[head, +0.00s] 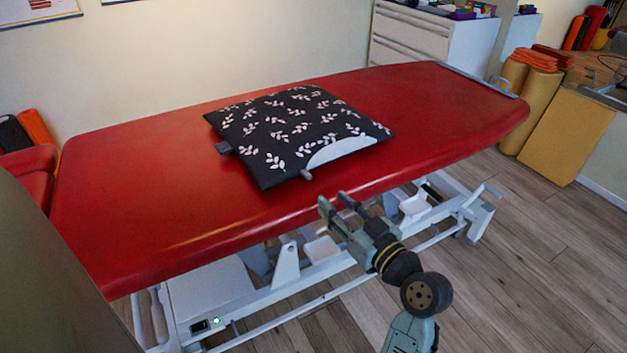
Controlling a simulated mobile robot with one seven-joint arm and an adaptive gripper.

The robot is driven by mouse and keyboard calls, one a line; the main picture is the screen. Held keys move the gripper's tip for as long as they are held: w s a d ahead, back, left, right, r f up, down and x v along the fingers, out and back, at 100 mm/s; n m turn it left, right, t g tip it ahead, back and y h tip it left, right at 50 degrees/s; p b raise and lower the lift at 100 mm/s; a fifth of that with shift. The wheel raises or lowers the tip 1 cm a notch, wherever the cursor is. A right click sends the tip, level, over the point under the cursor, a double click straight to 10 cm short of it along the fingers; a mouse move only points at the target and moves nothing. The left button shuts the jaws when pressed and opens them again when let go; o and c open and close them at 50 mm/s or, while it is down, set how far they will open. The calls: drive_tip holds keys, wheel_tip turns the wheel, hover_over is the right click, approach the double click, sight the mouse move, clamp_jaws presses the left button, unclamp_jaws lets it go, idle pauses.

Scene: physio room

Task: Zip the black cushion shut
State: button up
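The black cushion (290,128) with a pale leaf pattern lies flat on the red treatment table (150,190). Along its near right edge a white crescent (340,150) shows, where the cover gapes open. A small grey piece, probably the zip pull (306,174), sticks out at the near edge, at the left end of the gap. A grey tab (224,148) sticks out from the cushion's left edge. My gripper (334,201) is near the table's front edge, a little below and right of the zip pull in the picture. Its two fingers are apart with nothing between them.
The red table top is bare around the cushion. White drawers (420,35) stand behind the table. Yellow rolls and a block (560,135) are at the right, on the wooden floor. The table's white frame (250,305) lies below the top, near my arm.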

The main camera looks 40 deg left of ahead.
sight(310, 179)
drive_tip(key=p+x, duration=0.1)
drive_tip(key=x, duration=0.8)
drive_tip(key=shift+p, duration=0.4)
drive_tip(key=shift+c, duration=0.3)
clamp_jaws()
